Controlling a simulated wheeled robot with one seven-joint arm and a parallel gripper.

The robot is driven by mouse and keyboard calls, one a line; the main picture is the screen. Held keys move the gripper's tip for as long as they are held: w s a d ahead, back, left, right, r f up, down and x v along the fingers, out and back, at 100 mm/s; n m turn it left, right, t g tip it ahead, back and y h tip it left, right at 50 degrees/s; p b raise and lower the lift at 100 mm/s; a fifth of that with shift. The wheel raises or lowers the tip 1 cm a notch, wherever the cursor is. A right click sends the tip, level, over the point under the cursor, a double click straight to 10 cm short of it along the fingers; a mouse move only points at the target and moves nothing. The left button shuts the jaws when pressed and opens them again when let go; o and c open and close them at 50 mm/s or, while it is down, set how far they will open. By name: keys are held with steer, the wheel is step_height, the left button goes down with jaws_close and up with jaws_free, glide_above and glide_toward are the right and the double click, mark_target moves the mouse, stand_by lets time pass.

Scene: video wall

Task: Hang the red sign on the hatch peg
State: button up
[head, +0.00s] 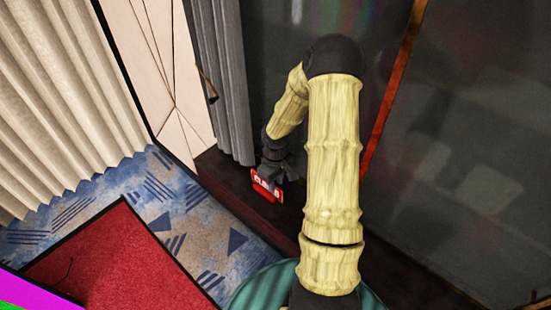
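The red sign (265,188) with white lettering shows small, low near the middle of the head view, over the dark brown ledge. Part of its upper right is covered by my gripper (276,175), which is at the sign or touching it. The fingers are too small and dark to tell whether they are shut on the sign or whether it hangs clear of the ledge. A thin dark peg-like piece (207,85) sticks out at the right side of the pale panel with diagonal seams (160,65), up and left of my gripper.
A grey curtain (225,70) hangs between the pale panel and the dark glossy wall (450,150). A cream curtain (60,110) is at left. The dark ledge (235,190) runs below the wall. Blue patterned carpet (175,215) and a red mat (105,265) lie open at lower left.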

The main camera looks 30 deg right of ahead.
step_height(320, 180, up, 13)
steer(key=b, duration=0.2)
steer(key=shift+a, duration=0.1)
stand_by(0.5)
steer(key=s+a+r+m+t, duration=0.2)
steer(key=s+a+m, duration=0.2)
steer(key=s+a, duration=0.8)
steer(key=shift+a+r+t, duration=0.3)
steer(key=shift+a+r, duration=0.1)
steer(key=shift+a, duration=0.25)
step_height(320, 180, down, 3)
steer(key=b, duration=0.3)
steer(key=shift+s, duration=0.1)
